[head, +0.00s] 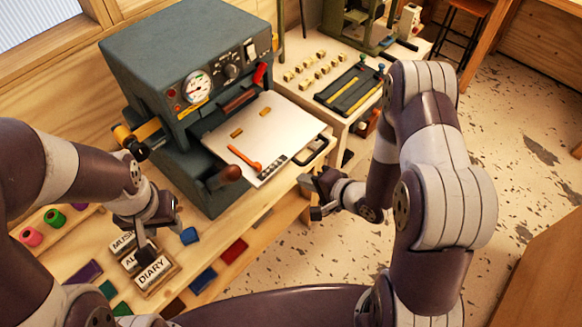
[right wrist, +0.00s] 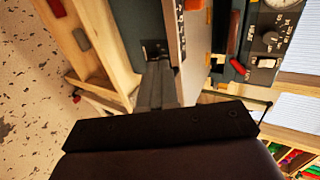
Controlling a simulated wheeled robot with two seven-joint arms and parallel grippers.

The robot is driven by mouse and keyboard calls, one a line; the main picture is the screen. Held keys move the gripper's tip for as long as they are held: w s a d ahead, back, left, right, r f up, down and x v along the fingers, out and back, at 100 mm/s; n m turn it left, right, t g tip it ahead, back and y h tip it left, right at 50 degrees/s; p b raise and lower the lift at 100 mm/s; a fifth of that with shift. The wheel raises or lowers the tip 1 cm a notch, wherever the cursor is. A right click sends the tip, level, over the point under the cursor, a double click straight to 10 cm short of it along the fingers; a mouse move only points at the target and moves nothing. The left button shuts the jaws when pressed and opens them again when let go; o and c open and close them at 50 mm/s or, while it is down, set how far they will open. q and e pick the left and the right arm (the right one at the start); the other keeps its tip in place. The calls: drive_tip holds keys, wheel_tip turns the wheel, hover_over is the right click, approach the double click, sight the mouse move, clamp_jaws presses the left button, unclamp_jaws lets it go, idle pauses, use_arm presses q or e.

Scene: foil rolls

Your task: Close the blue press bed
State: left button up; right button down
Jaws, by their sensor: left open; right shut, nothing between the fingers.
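The blue-grey press (head: 185,70) stands on the wooden bench. Its bed (head: 290,118) is slid out toward the front right, with a pale plate on top and a black loop handle (head: 318,152) at its outer end. My right gripper (head: 313,190) is shut and empty, just in front of and below the handle. In the right wrist view its fingers (right wrist: 155,78) point at the bed's end (right wrist: 170,30); I cannot tell whether they touch it. My left gripper (head: 158,232) is open and empty, over the bench left of the press front.
An orange tool (head: 244,158) lies on the bed's plate. Lettered blocks (head: 152,272) and coloured foil pieces lie on the bench near my left gripper. Foil rolls (head: 42,225) stand at the left. A black tray (head: 350,90) and several small blocks lie behind the bed.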

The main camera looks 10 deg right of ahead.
sight(228, 127)
drive_tip(key=w+a+p, duration=0.1)
drive_tip(key=w+a, duration=0.2)
drive_tip(key=shift+w+f+p, duration=0.2)
drive_tip(key=shift+p, duration=0.15)
drive_tip(key=shift+w+a+f, duration=0.15)
drive_tip(key=shift+w+a, duration=0.1)
drive_tip(key=shift+w, duration=0.15)
drive_tip(key=shift+w, duration=0.1)
drive_tip(key=w+a+b, duration=0.1)
drive_tip(key=w+a, duration=0.3)
drive_tip(key=w, duration=0.1)
drive_tip(key=w+a+b, duration=0.2)
drive_tip(key=w+a, duration=0.3)
drive_tip(key=w, duration=0.1)
drive_tip(key=w+a+b, duration=0.2)
drive_tip(key=w+a, duration=0.2)
drive_tip(key=w, duration=0.2)
drive_tip(key=shift+a, duration=0.2)
drive_tip(key=shift+w, duration=0.1)
